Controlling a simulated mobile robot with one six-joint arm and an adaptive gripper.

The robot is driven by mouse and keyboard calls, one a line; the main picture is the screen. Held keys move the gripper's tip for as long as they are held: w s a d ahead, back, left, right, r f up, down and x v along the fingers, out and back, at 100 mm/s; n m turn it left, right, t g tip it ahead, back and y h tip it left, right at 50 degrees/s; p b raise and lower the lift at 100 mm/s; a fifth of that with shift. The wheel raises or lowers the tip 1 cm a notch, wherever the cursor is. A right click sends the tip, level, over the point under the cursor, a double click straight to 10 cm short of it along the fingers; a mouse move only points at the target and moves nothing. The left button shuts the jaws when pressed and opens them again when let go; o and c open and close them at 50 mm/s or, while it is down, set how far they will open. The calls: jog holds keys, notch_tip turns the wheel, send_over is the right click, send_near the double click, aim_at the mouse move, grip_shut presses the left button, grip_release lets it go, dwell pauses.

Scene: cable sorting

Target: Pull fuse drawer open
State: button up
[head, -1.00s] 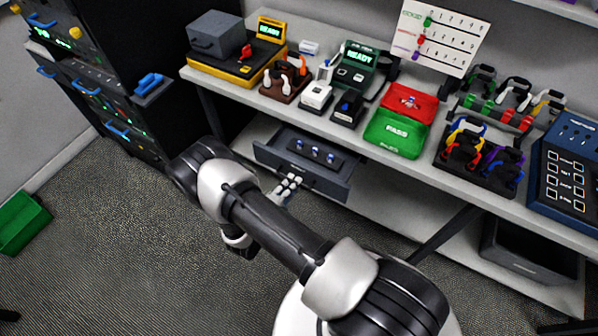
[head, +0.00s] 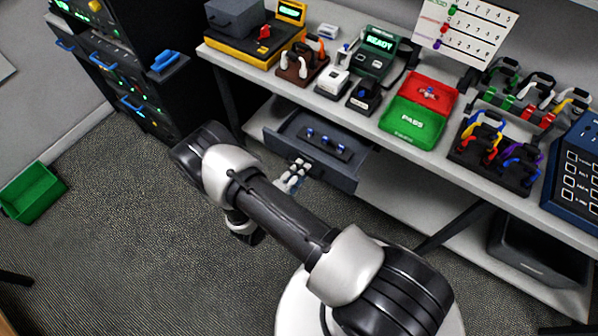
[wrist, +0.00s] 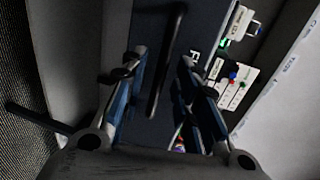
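The fuse drawer (head: 343,181) is a dark grey drawer under the workbench. It stands open, with a dark strip of several blue-and-silver fuses (head: 328,143) visible inside. My gripper (head: 294,174) is at the drawer's front face. In the wrist view, my gripper (wrist: 163,68) has its two blue-and-black fingers spread apart. The drawer's dark bar handle (wrist: 166,62) lies between the fingers, with a visible gap on each side. The fingers' depth relative to the handle is hard to tell.
The white workbench (head: 380,147) above carries a red tray (head: 436,92), a green PASS tray (head: 412,124), testers and cable racks. A dark bin (head: 540,250) sits on the lower shelf. A green bin (head: 33,192) stands on the floor at left. Carpet in front is clear.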

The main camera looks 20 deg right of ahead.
jog(key=shift+a, duration=0.1)
jog(key=v, duration=1.2)
jog(key=s+d+r+m+g+y, duration=0.1)
jog(key=d+r+m+g, duration=0.2)
jog(key=r+m, duration=0.5)
jog(key=s+d+r+m+g+y, duration=0.15)
jog(key=r+m+g, duration=0.25)
jog(key=r+m, duration=0.4)
jog(key=s+d+r+m+g+y, duration=0.1)
jog(key=d+r+m+g, duration=0.25)
jog(key=r+m, duration=0.4)
jog(key=s+r+m+t+y, duration=0.2)
jog(key=s+r+m+y, duration=0.2)
jog(key=m, duration=0.6)
jog(key=s+r+m+t+y, duration=0.3)
jog(key=s+r+m+y, duration=0.1)
jog(key=s+r+m, duration=0.4)
jog(key=shift+a+r+m+t+y, duration=0.35)
jog(key=shift+r+m, duration=0.7)
jog(key=shift+r, duration=0.5)
